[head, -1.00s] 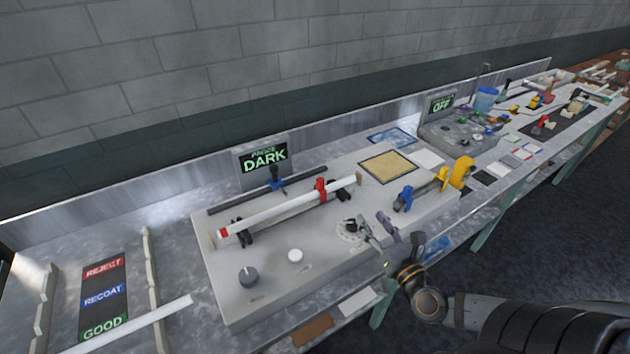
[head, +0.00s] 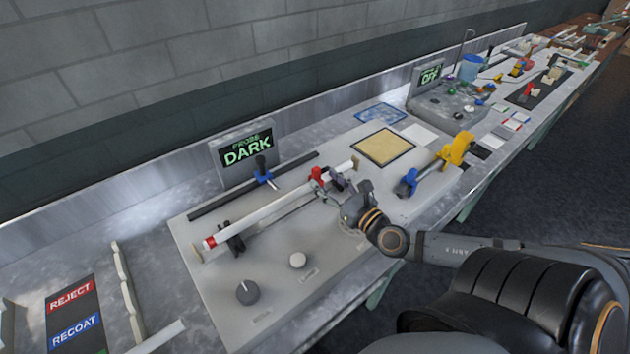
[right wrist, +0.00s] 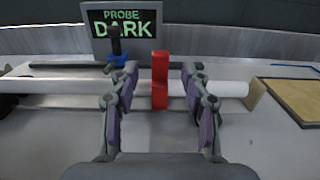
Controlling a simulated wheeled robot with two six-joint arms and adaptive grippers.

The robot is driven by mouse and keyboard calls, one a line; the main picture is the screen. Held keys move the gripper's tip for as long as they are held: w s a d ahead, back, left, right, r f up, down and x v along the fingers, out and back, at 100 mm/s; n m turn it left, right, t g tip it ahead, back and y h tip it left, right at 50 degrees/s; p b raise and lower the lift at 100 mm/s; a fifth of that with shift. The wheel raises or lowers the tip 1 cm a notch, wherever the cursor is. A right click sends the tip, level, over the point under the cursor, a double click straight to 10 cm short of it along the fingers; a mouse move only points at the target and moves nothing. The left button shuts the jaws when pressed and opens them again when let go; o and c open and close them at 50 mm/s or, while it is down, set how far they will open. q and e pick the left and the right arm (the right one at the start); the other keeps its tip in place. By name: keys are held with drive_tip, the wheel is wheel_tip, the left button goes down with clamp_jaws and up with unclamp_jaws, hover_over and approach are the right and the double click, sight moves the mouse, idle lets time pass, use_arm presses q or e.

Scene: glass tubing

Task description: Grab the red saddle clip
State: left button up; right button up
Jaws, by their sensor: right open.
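The red saddle clip (head: 317,178) sits on the white glass tube (head: 262,216), toward its right end. In the right wrist view the clip (right wrist: 160,80) stands upright across the tube, midway between my open fingers. My right gripper (head: 333,180) is close in front of the clip. In the right wrist view my right gripper (right wrist: 160,90) has one finger on each side of the clip, with a gap on both sides. The tube's far right end shows past the right finger. My left gripper is in neither view.
The tube rests on a black stand (head: 234,238) on the grey bench unit. Behind it are a dark rail (head: 215,203) with a blue clamp (head: 264,178) and the DARK sign (head: 246,150). A tan pad (head: 383,147) and a blue-and-yellow fixture (head: 408,182) lie to the right.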

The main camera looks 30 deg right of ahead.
sight(318, 174)
drive_tip(key=shift+w+b, duration=0.65)
drive_tip(key=shift+w, duration=0.2)
drive_tip(key=shift+w+r+p, duration=0.1)
drive_tip(key=shift+w+p, duration=0.25)
drive_tip(key=shift+w, duration=0.8)
drive_tip(key=shift+w+a, duration=0.2)
drive_tip(key=shift+w, duration=0.3)
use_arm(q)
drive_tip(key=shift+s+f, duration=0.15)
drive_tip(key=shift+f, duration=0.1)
use_arm(e)
drive_tip(key=shift+s, duration=0.1)
drive_tip(key=shift+c, duration=0.4)
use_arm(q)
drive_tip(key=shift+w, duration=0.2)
use_arm(e)
drive_tip(key=c, duration=0.9)
